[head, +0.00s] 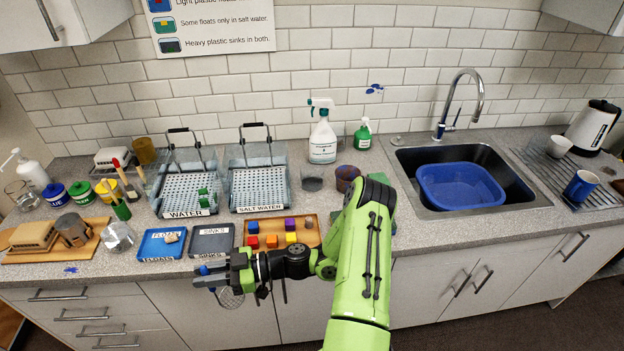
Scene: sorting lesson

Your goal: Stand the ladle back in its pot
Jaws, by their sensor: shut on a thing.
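My gripper (212,275) is at the front edge of the counter, in front of the two sorting trays. It is shut on the ladle (231,298), whose round, pale, perforated-looking head hangs below the gripper, over the drawer fronts. Most of the ladle's handle is hidden by the gripper. I cannot tell for sure which vessel is the ladle's pot. A brown pot (347,177) stands behind my arm, with a dark grey cup (312,182) to its left. A mustard pot (145,151) stands at the back left.
Two wire-basket water tanks, WATER (185,213) and SALT WATER (260,208), stand behind the blue FLOATS tray (161,257) and dark SINKS tray (212,254). A wooden tray (316,222) holds several coloured blocks. The sink holds a blue basin (460,186).

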